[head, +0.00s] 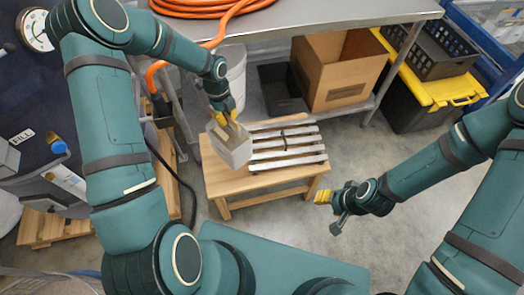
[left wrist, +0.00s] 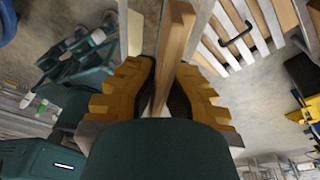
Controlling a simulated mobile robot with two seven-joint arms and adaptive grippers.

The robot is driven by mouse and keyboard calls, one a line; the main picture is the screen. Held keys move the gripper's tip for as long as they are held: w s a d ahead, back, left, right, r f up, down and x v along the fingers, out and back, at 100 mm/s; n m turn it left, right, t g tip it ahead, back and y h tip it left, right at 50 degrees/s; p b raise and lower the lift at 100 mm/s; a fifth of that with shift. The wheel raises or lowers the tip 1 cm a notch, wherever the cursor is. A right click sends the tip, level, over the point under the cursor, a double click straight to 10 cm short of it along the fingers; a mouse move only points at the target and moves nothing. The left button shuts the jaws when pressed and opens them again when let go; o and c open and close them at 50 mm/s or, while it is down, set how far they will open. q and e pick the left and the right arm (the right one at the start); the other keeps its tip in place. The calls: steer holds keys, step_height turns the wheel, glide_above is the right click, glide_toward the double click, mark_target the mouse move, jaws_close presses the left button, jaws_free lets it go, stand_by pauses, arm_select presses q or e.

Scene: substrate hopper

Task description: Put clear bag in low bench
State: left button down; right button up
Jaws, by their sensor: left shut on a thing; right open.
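The low bench (head: 226,185) is a small wooden table on the floor in the middle of the head view. My left gripper (head: 228,117) points down and is shut on the top of the clear bag (head: 234,154), a pale, see-through, box-shaped thing. The bag is at the bench's back left part; I cannot tell whether it touches the top. In the left wrist view the yellow fingers (left wrist: 160,85) are closed in, with wood showing between them; the bag is hard to make out there. My right gripper (head: 330,202) is open and empty, right of the bench.
A slatted rack (head: 287,155) with metal bars lies on the bench's right part and also shows in the left wrist view (left wrist: 240,28). Behind stand a steel table (head: 300,22), a cardboard box (head: 330,85) and a yellow-lidded black bin (head: 410,105). Floor right of the bench is clear.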

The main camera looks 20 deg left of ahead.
arm_select(q)
steer(key=a+f+m, duration=0.1)
steer(key=m, duration=0.1)
steer(key=a+f+m, duration=0.1)
steer(key=m, duration=0.1)
steer(key=shift+a+f+m+y, duration=0.15)
steer(key=shift+f+m+y, duration=0.15)
steer(key=shift+m, duration=0.1)
steer(key=shift+s+a+f+m+g, duration=0.15)
steer(key=shift+a+f+m+g, duration=0.15)
steer(key=shift+m, duration=0.2)
step_height(320, 180, down, 10)
steer(key=shift+b, duration=1.15)
steer(key=shift+r, duration=0.1)
steer(key=c, duration=1.3)
jaws_free()
